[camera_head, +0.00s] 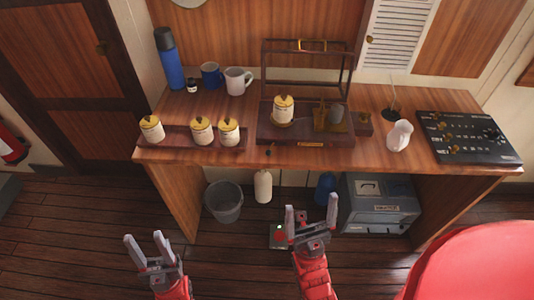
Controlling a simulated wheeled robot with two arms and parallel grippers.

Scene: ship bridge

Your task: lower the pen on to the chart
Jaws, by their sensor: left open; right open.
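A barograph-like instrument (262,130) stands on the desk with its framed case lid (348,68) raised behind it. On its left side is a white drum with a yellow top (283,109), which seems to carry the chart. To its right are a brass mechanism and a grey cylinder (336,114). The pen is too small to make out, so I cannot tell whether it touches the chart. My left gripper (148,249) is open and empty, low in front of the desk. My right gripper (311,214) is open and empty, below the desk's front edge.
A rack (178,139) with three similar drums stands left of the instrument. A blue flask (169,62), mugs (238,81), a white jug (400,135) and a black control panel (466,138) are on the desk (365,155). A bucket (223,201) and grey box (379,204) stand below.

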